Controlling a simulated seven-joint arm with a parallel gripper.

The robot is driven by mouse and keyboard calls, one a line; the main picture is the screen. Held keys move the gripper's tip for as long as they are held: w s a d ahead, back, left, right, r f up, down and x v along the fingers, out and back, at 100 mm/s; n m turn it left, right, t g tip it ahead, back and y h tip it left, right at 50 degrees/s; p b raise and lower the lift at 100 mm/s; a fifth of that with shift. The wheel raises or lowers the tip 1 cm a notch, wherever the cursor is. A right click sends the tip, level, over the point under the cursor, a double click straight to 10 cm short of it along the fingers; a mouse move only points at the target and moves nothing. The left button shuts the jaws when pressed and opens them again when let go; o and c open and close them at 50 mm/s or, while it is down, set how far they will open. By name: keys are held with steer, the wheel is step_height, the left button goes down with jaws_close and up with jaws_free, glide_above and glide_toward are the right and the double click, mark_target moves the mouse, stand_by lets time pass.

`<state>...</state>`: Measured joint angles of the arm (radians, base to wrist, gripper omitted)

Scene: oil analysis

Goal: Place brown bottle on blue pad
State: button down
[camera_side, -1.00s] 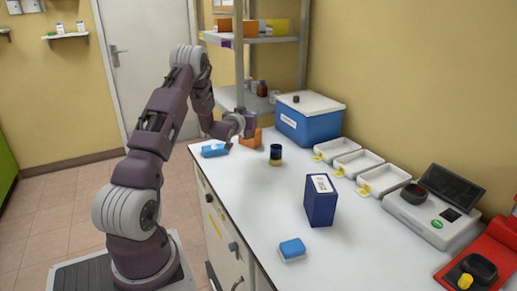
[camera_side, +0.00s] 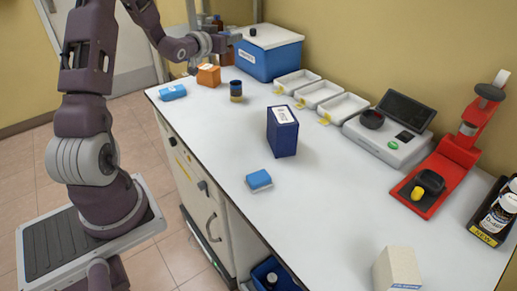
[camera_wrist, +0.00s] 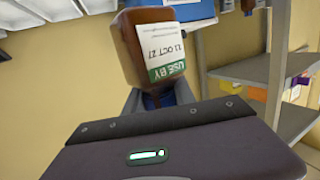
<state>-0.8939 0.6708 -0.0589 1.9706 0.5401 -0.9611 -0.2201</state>
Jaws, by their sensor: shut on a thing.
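A brown bottle (camera_wrist: 150,45) with a white and green "USE BY" label is in the jaws of my gripper (camera_wrist: 155,100) in the wrist view. Its label text appears upside down there. In the side view my gripper (camera_side: 222,42) is raised at the back of the bench, left of the blue box; I cannot make out the held bottle clearly there. A blue pad with a white underside (camera_side: 259,180) lies on the front middle of the bench, far from my gripper. Another light-blue item (camera_side: 172,92) lies at the bench's far left.
A dark blue carton (camera_side: 282,132) stands behind the pad. A small dark jar (camera_side: 236,91) and an orange box (camera_side: 208,75) stand farther back. White trays (camera_side: 318,93), a scale (camera_side: 385,145) and a red stand (camera_side: 440,178) line the right. Bench around the pad is clear.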

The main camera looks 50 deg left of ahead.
steer(key=s+d+m+t+h, duration=0.15)
steer(key=d+m+h, duration=0.7)
steer(key=d, duration=1.25)
steer(key=s+d+r+m+g+h, duration=0.1)
steer(key=s+d+m+g+h, duration=0.2)
steer(key=s+d+h, duration=0.4)
steer(key=s+d+m+g+h, duration=0.3)
steer(key=s+d, duration=0.2)
steer(key=d, duration=0.5)
step_height(320, 180, down, 15)
steer(key=shift+h, duration=0.35)
steer(key=shift+s, duration=0.1)
steer(key=c, duration=1.4)
jaws_free()
steer(key=shift+c, duration=0.2)
steer(key=o, duration=0.4)
